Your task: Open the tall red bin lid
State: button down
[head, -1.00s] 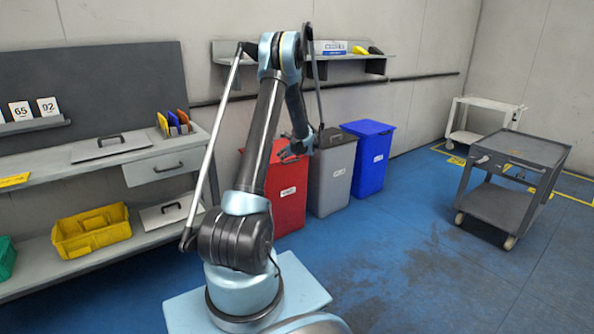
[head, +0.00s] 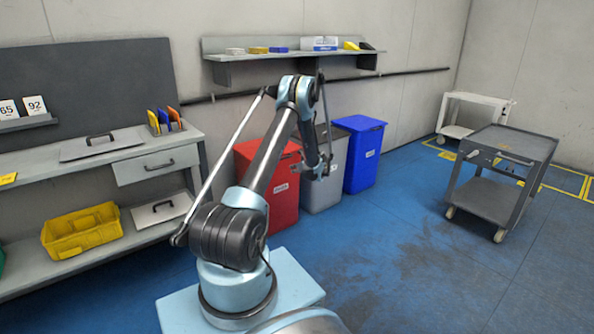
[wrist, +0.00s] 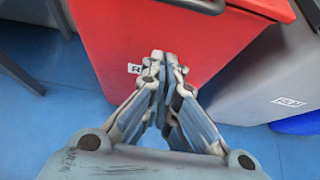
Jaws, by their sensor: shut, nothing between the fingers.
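The tall red bin (head: 280,200) stands against the back wall, left of the grey bin. Its top is partly hidden behind my arm in the head view, and the lid looks down on it. In the wrist view the red bin's front (wrist: 205,45) fills the upper middle, with a small white label at its left and part of a dark handle (wrist: 205,4) at the top edge. My gripper (wrist: 160,58) is shut and empty, its tips pointing at the bin's front, below the handle. In the head view my gripper (head: 318,172) appears in front of the grey bin.
The grey bin (head: 326,195) and the blue bin (head: 368,155) stand close to the right. A wall shelf (head: 290,55) hangs above the bins. A workbench (head: 120,160) is at left, and a grey cart (head: 505,160) at right. The blue floor between is clear.

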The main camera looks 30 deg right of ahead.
jog(key=shift+w+a+r, duration=0.1)
jog(key=shift+w+r, duration=0.1)
jog(key=shift+w, duration=0.7)
jog(key=shift+w+a+r, duration=0.1)
jog(key=shift+w+r, duration=0.1)
jog(key=shift+w, duration=0.75)
jog(key=shift+w+r, duration=0.2)
jog(key=shift+w, duration=0.7)
